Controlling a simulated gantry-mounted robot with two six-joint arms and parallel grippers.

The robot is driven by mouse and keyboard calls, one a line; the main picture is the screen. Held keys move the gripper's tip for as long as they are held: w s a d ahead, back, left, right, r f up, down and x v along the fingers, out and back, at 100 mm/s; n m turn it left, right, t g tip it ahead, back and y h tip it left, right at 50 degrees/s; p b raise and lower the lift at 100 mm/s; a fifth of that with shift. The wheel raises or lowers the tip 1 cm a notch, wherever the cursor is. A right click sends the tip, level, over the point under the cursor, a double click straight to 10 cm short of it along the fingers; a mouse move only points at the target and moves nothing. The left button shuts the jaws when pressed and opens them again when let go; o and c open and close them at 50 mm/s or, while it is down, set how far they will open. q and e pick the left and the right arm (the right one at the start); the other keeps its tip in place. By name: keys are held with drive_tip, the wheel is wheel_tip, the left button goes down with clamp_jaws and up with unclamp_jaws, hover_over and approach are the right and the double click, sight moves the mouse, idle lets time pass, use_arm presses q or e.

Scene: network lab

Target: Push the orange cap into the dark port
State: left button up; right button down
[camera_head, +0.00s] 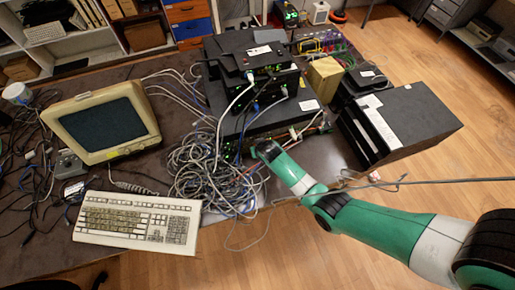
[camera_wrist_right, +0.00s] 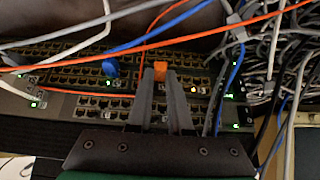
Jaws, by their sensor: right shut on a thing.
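The orange cap (camera_wrist_right: 160,69) is a small block in the right wrist view. My right gripper (camera_wrist_right: 161,82) is shut on it, with the cap between the two dark fingertips. The cap is in front of the port rows of the dark network switch (camera_wrist_right: 70,50). I cannot tell whether it touches a port, and I cannot single out the dark port. In the head view my green right arm reaches from the lower right to the front of the black equipment stack (camera_head: 262,122); its fingers are hidden there. My left gripper is not in view.
Orange, blue and white cables cross the switch face near the fingers. A blue plug (camera_wrist_right: 111,67) sits to the left of the cap. A grey cable tangle (camera_head: 205,172) lies beside the stack, near the keyboard (camera_head: 137,222) and old monitor (camera_head: 103,121).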

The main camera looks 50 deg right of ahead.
drive_tip(key=shift+w+d, duration=0.1)
drive_tip(key=c, duration=0.8)
unclamp_jaws()
drive_tip(key=shift+o, duration=0.2)
drive_tip(key=p+v, duration=1.1)
drive_tip(key=p, duration=0.1)
drive_tip(key=shift+r, duration=0.3)
